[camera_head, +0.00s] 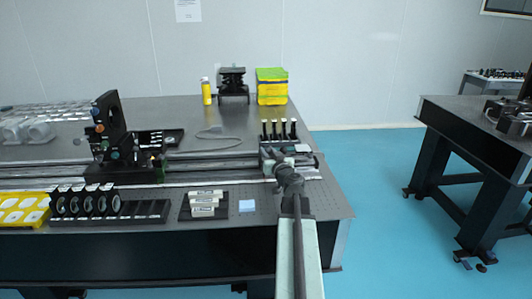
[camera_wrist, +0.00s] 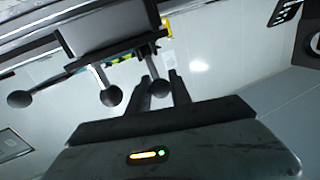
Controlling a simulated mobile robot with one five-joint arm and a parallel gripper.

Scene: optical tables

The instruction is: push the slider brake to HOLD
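In the wrist view several dark levers with round ball knobs hang from a black block (camera_wrist: 110,25). One knob (camera_wrist: 20,98) is at the left, one knob (camera_wrist: 110,95) is near the middle, and one knob (camera_wrist: 160,88) shows between the fingers of my gripper (camera_wrist: 162,76). The fingers are parted, and I cannot tell whether they touch that knob. No HOLD marking is readable, so I cannot tell which lever is the slider brake. In the head view my gripper (camera_head: 283,165) is at the right end of the table's rail, and my arm hides part of the fixture there.
The optical table (camera_head: 240,125) carries a black rail carriage (camera_head: 125,170), several white-topped posts (camera_head: 279,130), a rack of white pieces (camera_head: 203,203), a yellow tray (camera_head: 22,207), a yellow bottle (camera_head: 206,92) and a yellow-green stack (camera_head: 271,86).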

